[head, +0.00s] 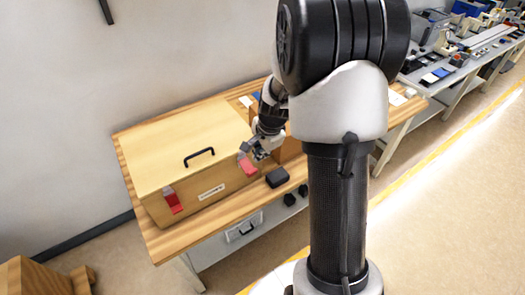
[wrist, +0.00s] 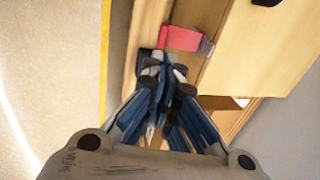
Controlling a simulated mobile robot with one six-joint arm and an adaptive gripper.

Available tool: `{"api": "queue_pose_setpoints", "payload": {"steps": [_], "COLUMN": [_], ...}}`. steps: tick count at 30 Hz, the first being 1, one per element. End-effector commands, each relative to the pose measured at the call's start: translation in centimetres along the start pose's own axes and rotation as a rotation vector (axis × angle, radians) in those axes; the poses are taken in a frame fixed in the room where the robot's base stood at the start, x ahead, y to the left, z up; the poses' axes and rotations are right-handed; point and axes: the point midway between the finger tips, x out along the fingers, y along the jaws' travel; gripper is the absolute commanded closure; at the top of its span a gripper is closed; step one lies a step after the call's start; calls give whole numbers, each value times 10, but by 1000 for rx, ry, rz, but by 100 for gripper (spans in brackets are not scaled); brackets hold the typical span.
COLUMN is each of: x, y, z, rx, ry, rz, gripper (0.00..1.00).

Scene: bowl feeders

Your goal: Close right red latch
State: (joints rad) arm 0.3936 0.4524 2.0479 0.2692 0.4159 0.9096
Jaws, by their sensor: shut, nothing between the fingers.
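The right red latch (head: 247,166) is at the right end of the front face of a wooden box (head: 205,205). In the wrist view the latch (wrist: 184,39) is a pinkish-red plate with a grey end, just beyond my fingertips. My gripper (head: 259,153) is shut and empty, close by the latch's right side. In the wrist view my gripper (wrist: 165,68) has its fingertips together just below the red plate; I cannot tell whether they touch it. The left red latch (head: 173,201) is on the box front at the far left.
The box lid is down, with a black handle (head: 199,156) on it. A dark block (head: 277,177) lies on the wooden table (head: 165,245) right of the box, near the front edge. A wall stands behind. Floor is open in front, beyond a yellow line (head: 425,165).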

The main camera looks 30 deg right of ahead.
Motion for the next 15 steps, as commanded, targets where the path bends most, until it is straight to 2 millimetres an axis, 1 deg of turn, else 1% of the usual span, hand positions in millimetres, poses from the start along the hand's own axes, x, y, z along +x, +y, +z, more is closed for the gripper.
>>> {"api": "queue_pose_setpoints", "payload": {"steps": [1, 6, 10, 15], "x": [15, 51, 72, 88], "y": [2, 2, 1, 1], "z": [0, 0, 0, 0], "rx": [-1, -1, 0, -1], "ry": [-2, -1, -1, 0], "rz": [4, 4, 3, 1], "gripper": [100, 100, 100, 100]}}
